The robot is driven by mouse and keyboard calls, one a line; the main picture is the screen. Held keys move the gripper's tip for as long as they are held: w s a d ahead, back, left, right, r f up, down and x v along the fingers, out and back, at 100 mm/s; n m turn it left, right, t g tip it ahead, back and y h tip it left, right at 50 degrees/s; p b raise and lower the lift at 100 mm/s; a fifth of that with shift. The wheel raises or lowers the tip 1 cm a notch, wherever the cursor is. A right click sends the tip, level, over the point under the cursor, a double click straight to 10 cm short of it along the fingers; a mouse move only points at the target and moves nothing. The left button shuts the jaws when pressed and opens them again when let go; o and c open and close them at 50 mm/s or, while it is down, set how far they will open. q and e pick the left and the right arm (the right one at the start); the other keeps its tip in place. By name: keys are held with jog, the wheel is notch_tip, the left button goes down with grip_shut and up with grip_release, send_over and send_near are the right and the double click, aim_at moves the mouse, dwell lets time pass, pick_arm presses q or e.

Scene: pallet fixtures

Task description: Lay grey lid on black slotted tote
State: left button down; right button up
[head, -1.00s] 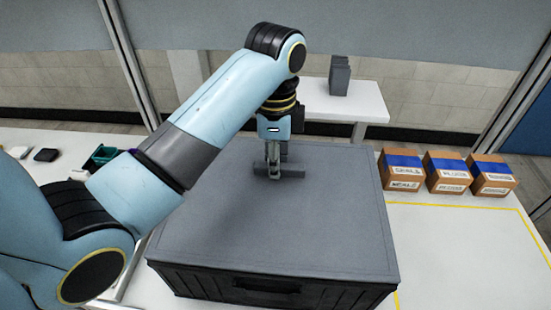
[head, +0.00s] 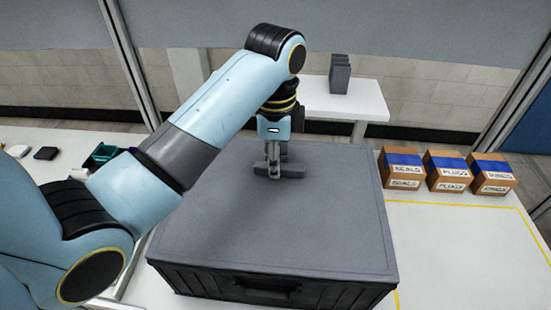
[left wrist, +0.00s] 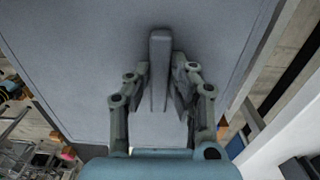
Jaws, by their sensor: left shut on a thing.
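The grey lid (head: 290,230) lies flat over the black slotted tote (head: 215,287) and covers its top. Its edges look lined up with the tote's walls on the sides that show; the far left part is hidden behind my arm. My left gripper (head: 273,168) is shut on the bar handle in the middle of the lid. In the left wrist view the two fingers (left wrist: 163,90) sit on either side of the handle (left wrist: 160,55), with the lid's grey face (left wrist: 80,50) behind it. My right gripper is not in view.
Several cartons with blue tape (head: 447,171) stand on the white table at the right, behind a yellow line (head: 470,205). A green bin (head: 100,157) and small items lie at the left. Grey upright pieces (head: 340,74) stand on a white rear table. The table right of the tote is clear.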

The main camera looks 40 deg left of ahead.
pick_arm(q)
jog(key=shift+f, duration=0.3)
jog(key=c, duration=1.1)
grip_release()
